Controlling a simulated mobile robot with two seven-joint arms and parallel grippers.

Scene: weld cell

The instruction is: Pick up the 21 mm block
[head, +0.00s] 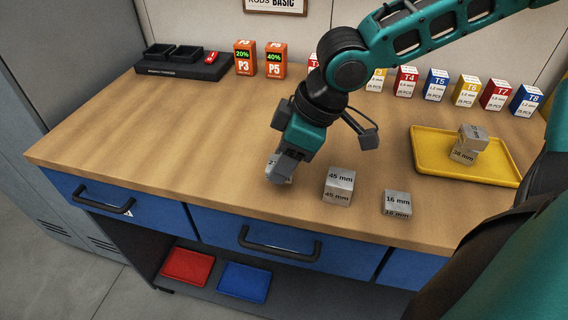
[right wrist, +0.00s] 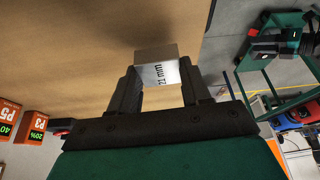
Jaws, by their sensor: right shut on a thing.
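My right gripper (head: 281,168) reaches down over the front middle of the wooden bench, left of the 45 mm block. Its jaws are shut on a small grey metal block (right wrist: 157,69), the 21 mm block, which sits between the two fingertips in the right wrist view. Its printed label shows there turned round. In the head view the fingers hide most of this block. It is low over the bench top, and I cannot tell whether it touches the wood. My left gripper is not in view.
A 45 mm block (head: 339,187) and a 16 mm block (head: 397,203) stand right of the gripper. A yellow tray (head: 428,158) holds a 38 mm block with another block on it. Small boxes (head: 436,85) line the back.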

